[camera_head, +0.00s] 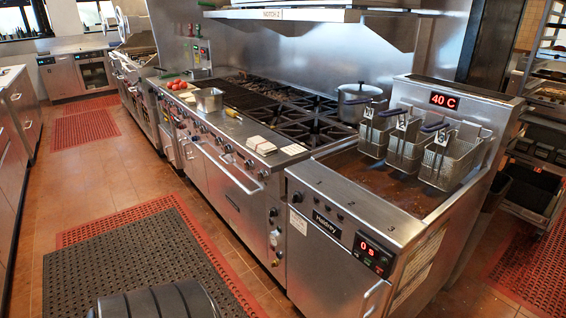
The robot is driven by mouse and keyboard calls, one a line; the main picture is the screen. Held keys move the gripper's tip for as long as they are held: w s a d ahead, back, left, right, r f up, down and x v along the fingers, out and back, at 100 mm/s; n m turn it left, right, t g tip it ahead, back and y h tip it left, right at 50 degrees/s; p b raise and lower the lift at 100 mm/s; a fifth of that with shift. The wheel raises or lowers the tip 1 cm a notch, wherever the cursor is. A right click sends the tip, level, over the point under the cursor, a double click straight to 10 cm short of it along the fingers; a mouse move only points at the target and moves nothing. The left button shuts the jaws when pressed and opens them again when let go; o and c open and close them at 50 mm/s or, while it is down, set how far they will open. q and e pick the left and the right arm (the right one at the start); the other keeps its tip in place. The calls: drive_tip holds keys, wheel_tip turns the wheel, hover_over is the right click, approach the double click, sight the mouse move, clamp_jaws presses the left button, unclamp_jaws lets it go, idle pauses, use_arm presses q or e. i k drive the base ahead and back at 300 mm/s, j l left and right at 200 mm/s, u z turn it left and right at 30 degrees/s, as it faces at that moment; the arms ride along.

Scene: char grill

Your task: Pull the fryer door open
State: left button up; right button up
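The fryer (400,195) stands at the right, a steel unit with brown oil in its open top. Its front door (322,268) is a flat steel panel below the Hoarey label and appears closed. A vertical metal handle (370,298) sits near the door's right edge, cut off by the bottom of the picture. The fryer's lower front is out of view. Neither of my grippers is in view, so their positions relative to the door cannot be seen.
Several wire baskets (448,160) hang at the fryer's back. The stove with its oven door (222,186) adjoins the fryer on the left. A black mat (130,268) and a red mat lie on the floor before the stove. The tiled floor there is free of standing obstacles.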

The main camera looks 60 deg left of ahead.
sight(324, 281)
drive_tip(key=u, duration=1.5)
